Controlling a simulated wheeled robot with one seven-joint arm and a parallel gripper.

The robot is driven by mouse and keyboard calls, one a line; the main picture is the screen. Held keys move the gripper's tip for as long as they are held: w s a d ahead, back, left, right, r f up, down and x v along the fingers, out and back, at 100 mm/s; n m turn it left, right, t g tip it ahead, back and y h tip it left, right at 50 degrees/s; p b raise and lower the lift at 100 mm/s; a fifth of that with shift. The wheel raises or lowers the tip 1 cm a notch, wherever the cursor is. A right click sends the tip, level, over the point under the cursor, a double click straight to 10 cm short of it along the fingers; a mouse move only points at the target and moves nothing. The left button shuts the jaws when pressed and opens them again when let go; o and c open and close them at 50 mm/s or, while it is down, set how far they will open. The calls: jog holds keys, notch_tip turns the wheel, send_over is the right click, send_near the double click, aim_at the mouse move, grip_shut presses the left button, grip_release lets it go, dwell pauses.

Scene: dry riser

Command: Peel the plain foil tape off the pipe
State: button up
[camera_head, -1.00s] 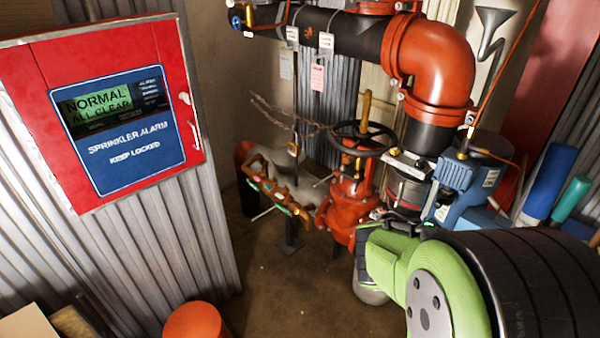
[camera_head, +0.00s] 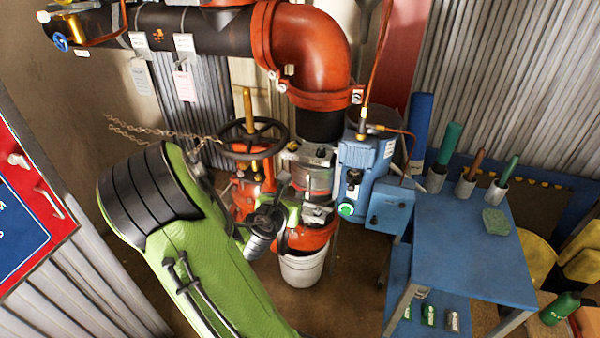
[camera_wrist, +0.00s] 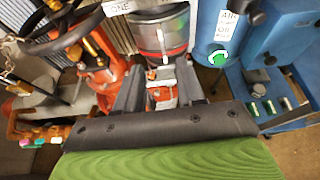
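The upright pipe (camera_head: 320,126) runs down from the large orange elbow. Below its black part is a section with a shiny grey band and red edges, which may carry the foil tape; I cannot make out a plain tape for sure. In the wrist view this banded section (camera_wrist: 160,36) is straight ahead, with a small pale tab on its front. My gripper (camera_wrist: 160,88) is open, its two dark fingers apart below the band and apparently not holding anything. An orange part with a white label shows between and behind them. In the head view my wrist partly hides the lower pipe.
A handwheel valve (camera_head: 252,138) with a chain stands left of the pipe. A blue box unit (camera_head: 365,165) is close on the right. A white bucket (camera_head: 302,268) stands below. A blue table (camera_head: 470,265) with a green sponge (camera_head: 496,221) stands further right.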

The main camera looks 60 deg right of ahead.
aim_at(308, 178)
jog(key=p+x, duration=0.2)
jog(key=x, duration=1.1)
jog(key=shift+s, duration=0.1)
jog(key=shift+a, duration=0.1)
grip_shut()
jog(key=c, duration=0.6)
grip_release()
jog(key=shift+c, duration=0.2)
grip_shut()
jog(key=shift+a+f, duration=0.1)
jog(key=shift+a, duration=0.1)
